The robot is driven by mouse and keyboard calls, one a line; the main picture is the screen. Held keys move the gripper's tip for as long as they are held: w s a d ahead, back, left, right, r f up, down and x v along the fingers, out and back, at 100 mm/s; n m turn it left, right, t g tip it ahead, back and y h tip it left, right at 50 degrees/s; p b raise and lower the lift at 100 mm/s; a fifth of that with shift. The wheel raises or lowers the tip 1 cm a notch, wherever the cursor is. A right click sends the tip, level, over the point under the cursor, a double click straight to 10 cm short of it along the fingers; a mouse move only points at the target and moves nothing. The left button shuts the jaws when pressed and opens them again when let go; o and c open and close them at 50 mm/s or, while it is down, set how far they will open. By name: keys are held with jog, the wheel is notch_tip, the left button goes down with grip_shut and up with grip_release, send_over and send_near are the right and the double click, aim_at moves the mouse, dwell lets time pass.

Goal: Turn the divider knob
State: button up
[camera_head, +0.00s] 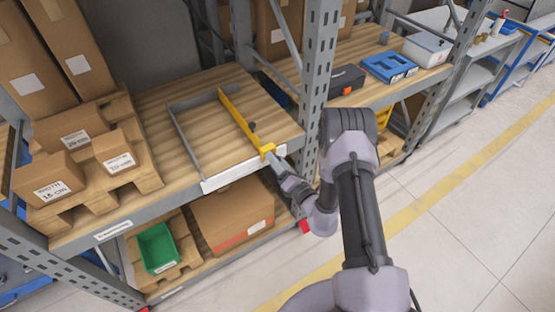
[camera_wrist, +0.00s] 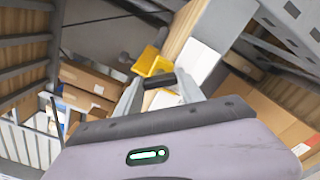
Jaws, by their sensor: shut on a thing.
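The yellow divider (camera_head: 240,118) runs front to back across the wooden shelf, with a yellow bracket at its front end. The bracket also shows in the wrist view (camera_wrist: 152,61). My gripper (camera_head: 272,157) is at this front end, at the shelf's front edge. In the wrist view my gripper (camera_wrist: 158,82) is shut on a dark knob (camera_wrist: 160,80), just in front of the bracket. The knob lies crosswise between the two fingers. In the head view my gripper hides the held knob. A small black piece (camera_head: 252,126) shows beside the divider, further back.
A grey frame (camera_head: 181,135) borders the bay left of the divider; the shelf there is bare. Boxes on a pallet (camera_head: 95,190) stand at left. A grey rack upright (camera_head: 318,75) stands close right of my gripper. A green bin (camera_head: 158,246) and cardboard box (camera_head: 230,215) are below.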

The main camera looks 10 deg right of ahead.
jog(key=m+p, duration=0.1)
jog(key=m, duration=0.6)
dwell(0.6)
jog(key=o, duration=1.4)
jog(key=shift+c, duration=0.2)
jog(key=shift+s, duration=0.1)
jog(key=p+v, duration=0.2)
jog(key=v, duration=1.5)
jog(key=shift+p, duration=0.4)
